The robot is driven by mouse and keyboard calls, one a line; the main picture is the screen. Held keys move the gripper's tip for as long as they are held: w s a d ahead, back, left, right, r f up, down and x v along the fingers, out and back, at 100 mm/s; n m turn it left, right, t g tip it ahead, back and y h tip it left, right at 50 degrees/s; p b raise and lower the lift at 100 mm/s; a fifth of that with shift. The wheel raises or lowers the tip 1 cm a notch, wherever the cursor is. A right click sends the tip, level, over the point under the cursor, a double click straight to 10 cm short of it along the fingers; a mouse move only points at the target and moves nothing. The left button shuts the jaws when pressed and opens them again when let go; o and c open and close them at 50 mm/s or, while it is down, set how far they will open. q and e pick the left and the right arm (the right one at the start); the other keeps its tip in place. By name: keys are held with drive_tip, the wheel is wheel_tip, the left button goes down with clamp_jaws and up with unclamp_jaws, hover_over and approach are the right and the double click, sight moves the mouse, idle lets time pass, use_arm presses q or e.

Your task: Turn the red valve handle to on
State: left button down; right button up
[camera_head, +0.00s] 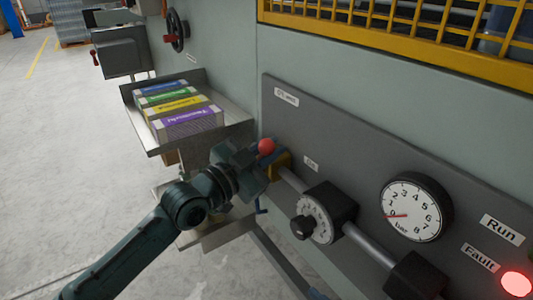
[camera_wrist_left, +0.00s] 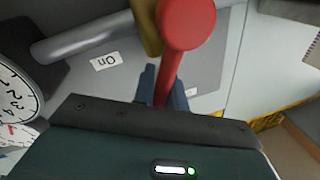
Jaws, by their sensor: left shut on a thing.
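The red valve handle shows as a red round knob (camera_head: 266,147) beside the yellow valve body (camera_head: 283,163) on the pipe. In the left wrist view the red handle (camera_wrist_left: 186,22) is large, with its stem running down between my fingers; the yellow valve body (camera_wrist_left: 146,27) is behind it. My left gripper (camera_wrist_left: 163,90) is shut on the handle's stem, below the knob. In the head view my left gripper (camera_head: 262,165) partly hides the handle and valve. A label reading "On" (camera_wrist_left: 106,61) is on the panel near the pipe. My right gripper is not in view.
Right of the valve are a black regulator (camera_head: 330,207) on the pipe (camera_head: 366,244), a round gauge (camera_head: 412,209) with its red needle near 0, and a lit red fault lamp (camera_head: 516,284). A metal tray (camera_head: 220,101) with several coloured cartons is behind my left arm.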

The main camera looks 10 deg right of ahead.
use_arm(q)
drive_tip(key=shift+s+d+f+m+b, duration=0.1)
drive_tip(key=shift+s+f+m+b, duration=0.25)
drive_tip(key=shift+m, duration=0.65)
drive_tip(key=c, duration=1.4)
unclamp_jaws()
drive_tip(key=shift+r, duration=0.1)
drive_tip(key=shift+c, duration=0.2)
drive_tip(key=shift+h, duration=0.3)
drive_tip(key=v, duration=1.3)
drive_tip(key=shift+p, duration=0.35)
drive_tip(key=shift+s+r, duration=0.1)
